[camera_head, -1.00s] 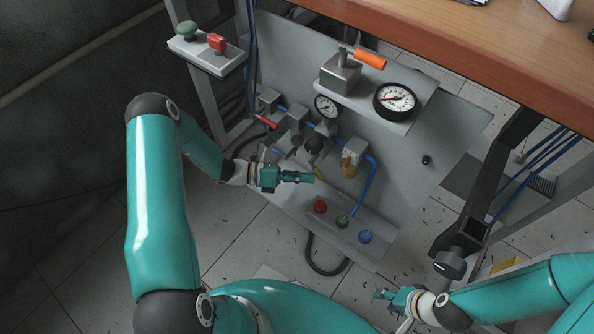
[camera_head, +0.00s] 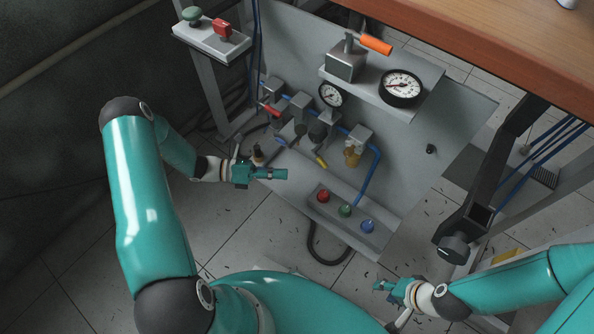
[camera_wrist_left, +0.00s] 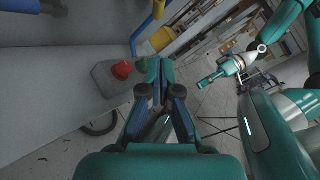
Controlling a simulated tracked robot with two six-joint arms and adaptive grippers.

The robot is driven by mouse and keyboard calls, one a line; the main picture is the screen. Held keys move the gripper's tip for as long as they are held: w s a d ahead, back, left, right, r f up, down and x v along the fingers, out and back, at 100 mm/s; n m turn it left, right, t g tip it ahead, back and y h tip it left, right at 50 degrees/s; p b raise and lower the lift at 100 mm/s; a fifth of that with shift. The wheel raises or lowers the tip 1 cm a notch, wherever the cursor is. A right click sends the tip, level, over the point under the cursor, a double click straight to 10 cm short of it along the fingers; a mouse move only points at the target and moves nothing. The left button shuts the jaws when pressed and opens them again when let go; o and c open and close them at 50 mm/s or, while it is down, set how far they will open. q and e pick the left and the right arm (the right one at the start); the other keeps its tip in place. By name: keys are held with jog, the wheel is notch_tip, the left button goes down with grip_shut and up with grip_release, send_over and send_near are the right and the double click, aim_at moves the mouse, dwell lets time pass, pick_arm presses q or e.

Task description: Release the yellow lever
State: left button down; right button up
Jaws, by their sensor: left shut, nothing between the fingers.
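The yellow lever (camera_head: 321,162) shows on the grey panel in the head view, its short yellow handle slanting down to the right. My left gripper (camera_head: 284,174) is shut and empty, left of the lever and a little lower in the picture, with a visible gap between them. The left wrist view shows its fingers together (camera_wrist_left: 158,75).
Red (camera_head: 323,196), green (camera_head: 345,210) and blue (camera_head: 367,226) buttons sit on the panel's lower ledge, right of my left gripper. Blue tubing (camera_head: 371,175) and a brass-coloured bowl (camera_head: 352,156) are near the lever. Pressure gauges (camera_head: 401,88) and an orange-handled lever (camera_head: 376,44) are higher up.

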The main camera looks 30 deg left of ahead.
pick_arm(q)
jog(key=v, duration=0.4)
jog(key=shift+s+a+r, duration=0.2)
jog(key=shift+a, duration=0.15)
jog(key=shift+s, duration=0.1)
